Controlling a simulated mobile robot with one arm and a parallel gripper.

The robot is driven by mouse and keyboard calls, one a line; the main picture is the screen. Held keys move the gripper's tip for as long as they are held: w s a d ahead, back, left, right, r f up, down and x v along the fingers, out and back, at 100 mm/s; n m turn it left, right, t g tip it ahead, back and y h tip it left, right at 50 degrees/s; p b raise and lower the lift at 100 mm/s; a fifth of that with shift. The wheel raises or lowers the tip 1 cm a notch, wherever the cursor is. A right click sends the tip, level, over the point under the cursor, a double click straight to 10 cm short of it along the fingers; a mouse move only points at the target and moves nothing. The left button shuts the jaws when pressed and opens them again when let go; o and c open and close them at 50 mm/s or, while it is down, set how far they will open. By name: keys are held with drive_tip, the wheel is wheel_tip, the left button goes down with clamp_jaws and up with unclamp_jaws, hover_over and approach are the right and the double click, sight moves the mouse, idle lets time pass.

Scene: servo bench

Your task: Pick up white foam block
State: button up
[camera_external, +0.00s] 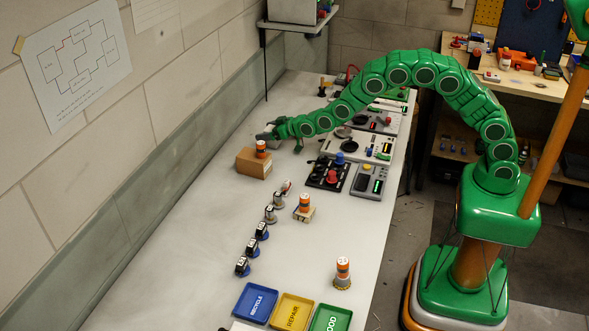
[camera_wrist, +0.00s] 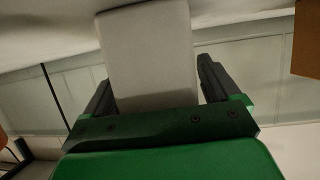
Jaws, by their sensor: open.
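The white foam block (camera_wrist: 148,50) fills the middle of the wrist view as a pale, plain block. It stands between the two dark fingers of my gripper (camera_wrist: 156,76), with a narrow gap showing near the right finger. The fingers are open; whether either touches the block is hard to tell. In the outside view my gripper (camera_external: 268,134) is low over the far left part of the bench, just behind a brown box. There the block is mostly hidden by the gripper and too small to make out clearly.
The brown box (camera_external: 253,163) with an orange-and-white cylinder (camera_external: 261,149) on it stands close in front of my gripper. Control panels (camera_external: 358,146) lie to the right. Several small servos (camera_external: 262,231) and coloured trays (camera_external: 292,311) are nearer. The wall (camera_external: 200,110) borders the bench's left.

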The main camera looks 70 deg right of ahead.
drive_tip(key=c, duration=1)
drive_tip(key=shift+c, duration=0.2)
wheel_tip(320, 180, up, 3)
drive_tip(key=shift+s+r, duration=0.15)
drive_tip(key=s+r, duration=0.3)
drive_tip(key=r, duration=0.1)
drive_tip(key=shift+s+r, duration=0.4)
drive_tip(key=d+v, duration=0.1)
drive_tip(key=v, duration=1)
drive_tip(key=shift+d+r, duration=0.25)
drive_tip(key=shift+r, duration=0.15)
